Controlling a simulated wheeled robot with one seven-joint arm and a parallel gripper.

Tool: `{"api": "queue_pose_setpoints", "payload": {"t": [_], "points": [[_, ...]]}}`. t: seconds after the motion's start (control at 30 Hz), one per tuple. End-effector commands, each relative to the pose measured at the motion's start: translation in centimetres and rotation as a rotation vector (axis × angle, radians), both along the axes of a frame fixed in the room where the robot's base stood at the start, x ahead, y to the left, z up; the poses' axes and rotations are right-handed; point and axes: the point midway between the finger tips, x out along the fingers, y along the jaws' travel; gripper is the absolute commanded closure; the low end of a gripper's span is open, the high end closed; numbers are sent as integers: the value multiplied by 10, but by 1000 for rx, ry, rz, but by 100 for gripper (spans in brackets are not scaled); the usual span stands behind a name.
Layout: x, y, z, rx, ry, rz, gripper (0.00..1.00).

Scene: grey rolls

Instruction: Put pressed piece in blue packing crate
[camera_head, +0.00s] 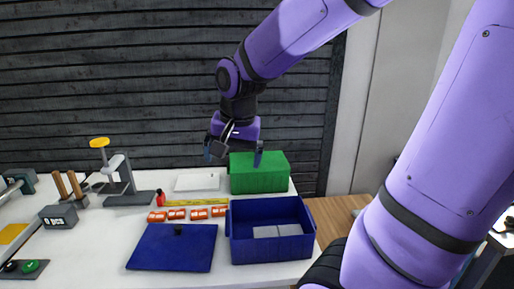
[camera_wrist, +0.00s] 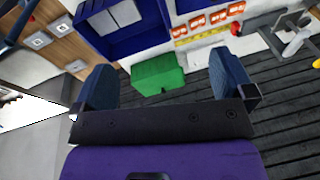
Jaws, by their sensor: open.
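The blue packing crate (camera_head: 272,252) stands open on the front right of the white table. It also shows upside down at the top of the wrist view (camera_wrist: 150,42). Two flat light grey pieces, a left one (camera_head: 265,232) and a right one (camera_head: 290,229), lie side by side on its floor. I cannot tell whether either is the pressed piece. My gripper (camera_head: 233,155) is open and empty, raised at the back near the green box, apart from the crate. Its two spread fingers show in the wrist view (camera_wrist: 163,65) with nothing between them.
A green box (camera_head: 262,181) stands behind the crate. A blue lid-like panel (camera_head: 172,250) with a dark knob lies to its left. Several orange blocks (camera_head: 198,215), a yellow strip (camera_head: 195,203) and a white plate (camera_head: 197,182) lie behind. A press (camera_head: 123,185) stands at left.

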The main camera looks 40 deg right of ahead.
Motion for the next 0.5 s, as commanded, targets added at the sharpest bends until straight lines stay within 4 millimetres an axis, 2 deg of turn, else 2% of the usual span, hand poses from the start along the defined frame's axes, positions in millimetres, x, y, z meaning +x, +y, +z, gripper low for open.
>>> {"api": "queue_pose_setpoints", "payload": {"t": [0.03, 0.2, 0.4, 0.5], "points": [[-12, 3, 11, -11, -28, 67, 0], [-50, 15, 39, -73, -107, 321, 0], [-90, 27, 59, -169, -181, 578, 0], [-104, 30, 63, -208, -203, 663, 0]]}}
